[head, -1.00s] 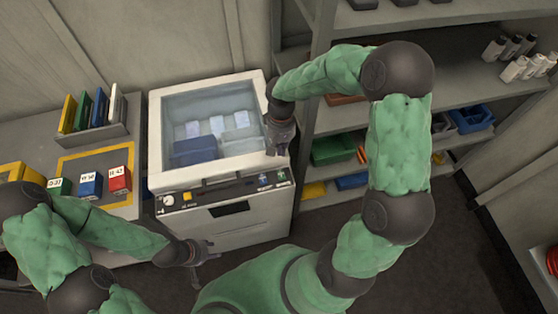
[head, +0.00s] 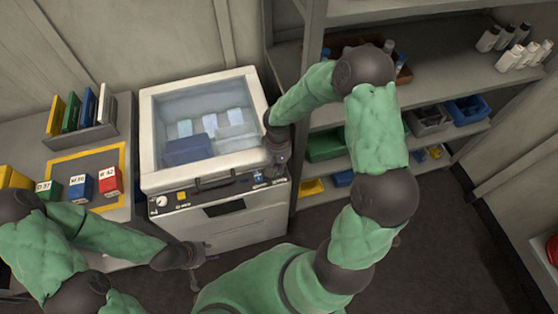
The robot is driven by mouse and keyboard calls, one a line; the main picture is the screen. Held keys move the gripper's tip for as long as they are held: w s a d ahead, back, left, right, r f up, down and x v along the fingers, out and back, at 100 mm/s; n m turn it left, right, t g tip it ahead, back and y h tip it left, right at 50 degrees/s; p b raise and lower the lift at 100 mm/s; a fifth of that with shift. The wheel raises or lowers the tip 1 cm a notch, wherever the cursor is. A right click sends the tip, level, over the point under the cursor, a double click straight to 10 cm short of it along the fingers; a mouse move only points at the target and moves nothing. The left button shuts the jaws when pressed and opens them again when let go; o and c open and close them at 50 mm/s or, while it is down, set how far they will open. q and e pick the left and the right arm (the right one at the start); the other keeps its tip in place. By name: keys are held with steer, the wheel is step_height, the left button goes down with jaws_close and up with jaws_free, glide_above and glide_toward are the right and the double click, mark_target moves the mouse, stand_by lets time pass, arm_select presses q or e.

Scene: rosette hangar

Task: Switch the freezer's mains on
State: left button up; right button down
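The freezer (head: 216,225) is a white chest with a shut glass lid (head: 203,122); a blue box and pale packs show through the glass. Its dark control panel (head: 217,190) runs along the front top edge. The panel has a white dial (head: 161,201), a yellow part (head: 182,196) and a blue switch-like part (head: 258,177) at its right end. My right gripper (head: 278,168) points down over the panel's right end and hides part of it; its fingers are too small to read. My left gripper (head: 196,272) is low in front of the freezer, apart from it, fingers unclear.
A bench at left holds a rack of coloured binders (head: 80,130) and several small labelled boxes, among them a red box (head: 110,182). Shelving (head: 450,65) with bins and bottles stands right of the freezer. Dark floor is clear at lower right.

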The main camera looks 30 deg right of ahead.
steer(key=shift+f, duration=0.45)
